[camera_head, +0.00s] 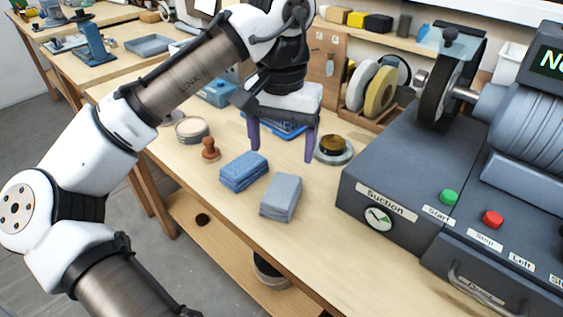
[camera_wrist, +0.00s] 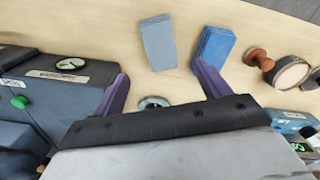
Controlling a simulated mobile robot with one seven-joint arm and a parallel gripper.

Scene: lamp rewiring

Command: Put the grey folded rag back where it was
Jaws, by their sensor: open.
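The grey folded rag (camera_head: 281,197) lies flat on the wooden bench, near its front edge. It also shows in the wrist view (camera_wrist: 158,42). A blue folded rag (camera_head: 243,171) lies close to its left in the head view; it also shows in the wrist view (camera_wrist: 213,47). The two rags are apart. My gripper (camera_head: 282,152) is open and empty, with its purple fingers spread above the bench, behind the rags in the head view. In the wrist view the fingers (camera_wrist: 160,84) point toward the rags and nothing is between them.
A grey machine (camera_head: 400,215) with buttons and a gauge stands right of the rags. A wooden-handled stamp (camera_head: 210,150), a round tin (camera_head: 192,130) and a round dish with a dark amber middle (camera_head: 333,149) stand nearby. A blue tray (camera_head: 285,128) lies behind my gripper. Bench right of the grey rag is clear.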

